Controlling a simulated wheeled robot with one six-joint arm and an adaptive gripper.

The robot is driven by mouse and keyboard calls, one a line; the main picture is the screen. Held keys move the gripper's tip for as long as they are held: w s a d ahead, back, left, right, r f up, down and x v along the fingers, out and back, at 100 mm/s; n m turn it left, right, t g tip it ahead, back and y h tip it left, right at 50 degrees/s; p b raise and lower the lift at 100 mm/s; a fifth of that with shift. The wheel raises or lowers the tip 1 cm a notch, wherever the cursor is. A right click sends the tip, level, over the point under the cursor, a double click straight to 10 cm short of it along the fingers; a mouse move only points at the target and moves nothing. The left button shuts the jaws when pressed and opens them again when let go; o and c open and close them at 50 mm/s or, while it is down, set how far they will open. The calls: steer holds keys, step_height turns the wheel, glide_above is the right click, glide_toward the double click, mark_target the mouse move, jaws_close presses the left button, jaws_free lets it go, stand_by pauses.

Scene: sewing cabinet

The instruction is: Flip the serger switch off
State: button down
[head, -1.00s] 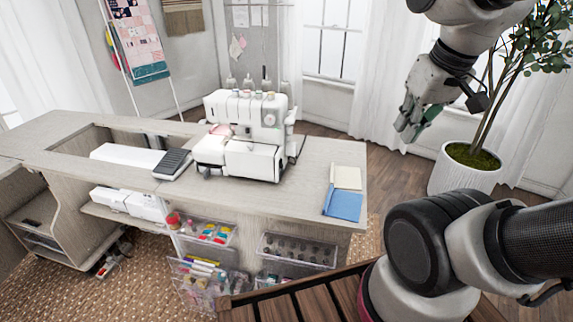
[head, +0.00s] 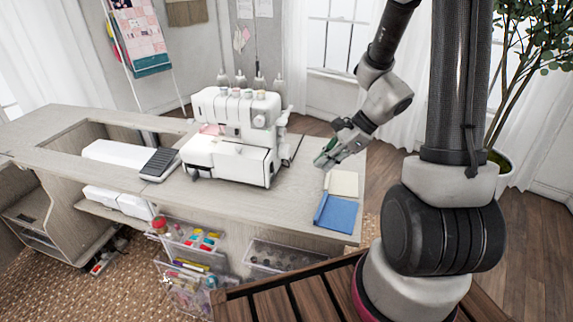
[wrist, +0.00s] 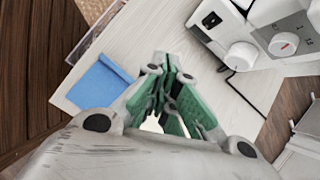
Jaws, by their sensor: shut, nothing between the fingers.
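The white serger (head: 232,135) stands on the cabinet top, with thread spools above it. In the wrist view the serger (wrist: 262,25) fills the upper right, showing its side with a small black rocker switch (wrist: 211,19) and a white dial (wrist: 241,57) below it. Which way the rocker is set is too small to tell. My gripper (head: 322,161) is above the cabinet top to the right of the serger, apart from it. In the wrist view my gripper's green-padded fingers (wrist: 168,74) are shut and empty.
The cabinet top (head: 70,128) has a blue cloth (head: 337,214) and a cream cloth (head: 343,183) on its right end, below my gripper. A black foot pedal (head: 160,163) lies left of the serger. A dark cord (wrist: 240,95) runs on the top near the serger.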

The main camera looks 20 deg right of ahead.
mark_target(273, 168)
steer(key=w+m, duration=0.2)
steer(key=w+r+m+t, duration=0.1)
steer(key=m, duration=0.1)
steer(key=shift+w+m+t, duration=0.3)
steer(key=shift+w, duration=0.1)
steer(key=shift+a+f, duration=0.1)
steer(key=x, duration=0.8)
steer(key=shift+w+f, duration=0.15)
steer(key=shift+f, duration=0.3)
steer(key=w+a, duration=0.1)
steer(key=w+a+f, duration=0.1)
steer(key=a, duration=0.1)
steer(key=shift+w+a+f, duration=0.1)
steer(key=shift+w+a, duration=0.2)
steer(key=shift+a, duration=0.15)
